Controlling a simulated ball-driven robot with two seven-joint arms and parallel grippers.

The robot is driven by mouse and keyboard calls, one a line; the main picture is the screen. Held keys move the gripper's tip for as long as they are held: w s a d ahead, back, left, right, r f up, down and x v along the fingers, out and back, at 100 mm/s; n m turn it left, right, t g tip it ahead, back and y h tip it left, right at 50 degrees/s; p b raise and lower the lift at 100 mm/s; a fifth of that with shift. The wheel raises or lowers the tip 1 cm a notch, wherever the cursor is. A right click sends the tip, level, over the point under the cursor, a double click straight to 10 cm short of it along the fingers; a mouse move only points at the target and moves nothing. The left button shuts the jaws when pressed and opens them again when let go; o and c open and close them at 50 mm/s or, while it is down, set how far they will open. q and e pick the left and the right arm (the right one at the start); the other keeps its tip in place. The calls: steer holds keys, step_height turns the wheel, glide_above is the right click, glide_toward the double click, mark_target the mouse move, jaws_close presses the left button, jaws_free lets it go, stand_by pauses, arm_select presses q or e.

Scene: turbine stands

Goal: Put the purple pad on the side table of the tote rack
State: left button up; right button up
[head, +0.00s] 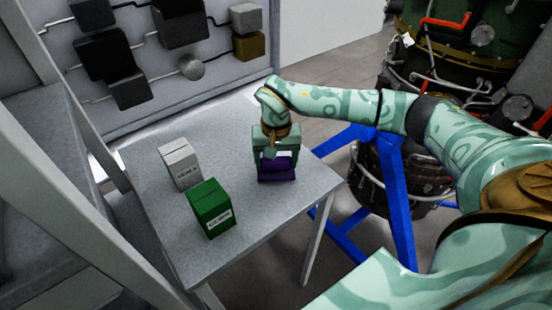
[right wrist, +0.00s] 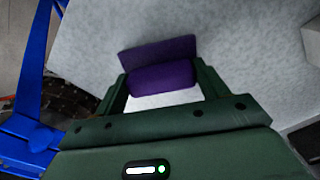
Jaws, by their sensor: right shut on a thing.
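The purple pad (head: 277,172) is at the right part of the grey side table (head: 262,217). My right gripper (head: 277,160) points down from above and is shut on the pad. In the right wrist view the purple pad (right wrist: 162,78) sits between the two green fingers of the gripper (right wrist: 160,88), with the grey table top behind it. The pad is at or just above the table top; I cannot tell whether it touches. My left gripper is not in view.
A white box (head: 181,165) and a green box (head: 211,208) stand on the table left of the pad. A panel with dark blocks (head: 115,60) is behind. A blue stand (head: 400,200) with a turbine is at the right.

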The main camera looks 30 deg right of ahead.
mark_target(276, 160)
steer(key=shift+f, duration=0.3)
steer(key=o, duration=1)
step_height(276, 160, up, 7)
steer(key=p, duration=0.6)
steer(key=shift+r+p, duration=0.1)
steer(key=shift+p, duration=0.2)
